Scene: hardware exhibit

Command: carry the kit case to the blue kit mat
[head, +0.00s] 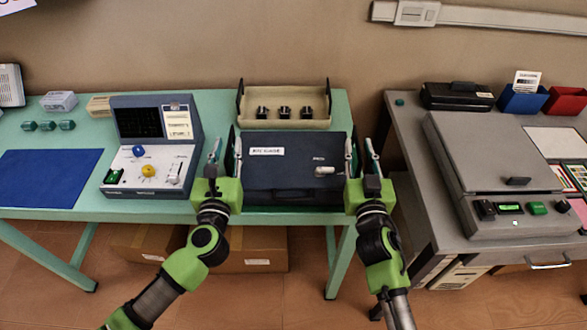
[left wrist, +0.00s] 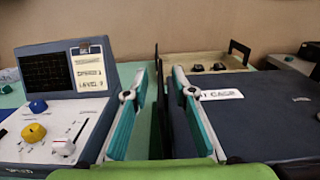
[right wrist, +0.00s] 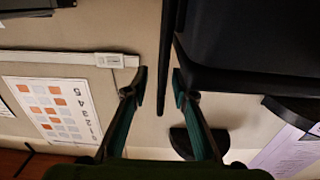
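The dark blue kit case (head: 285,185) lies flat on the green table, with a white label on its lid. It also shows in the left wrist view (left wrist: 270,120). The blue kit mat (head: 48,178) lies bare at the table's left end. My left gripper (head: 226,152) is at the case's left side, fingers apart around a thin dark upright side piece. My right gripper (head: 361,154) is at the right side, also open, with a dark upright piece between its fingers in the right wrist view. I cannot tell whether any finger touches the case.
An instrument with a screen and knobs (head: 150,165) stands between mat and case. A beige tray with dark handles (head: 284,122) stands behind the case. A grey bench with a large grey device (head: 490,150) is at the right. Cardboard boxes (head: 250,250) sit under the table.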

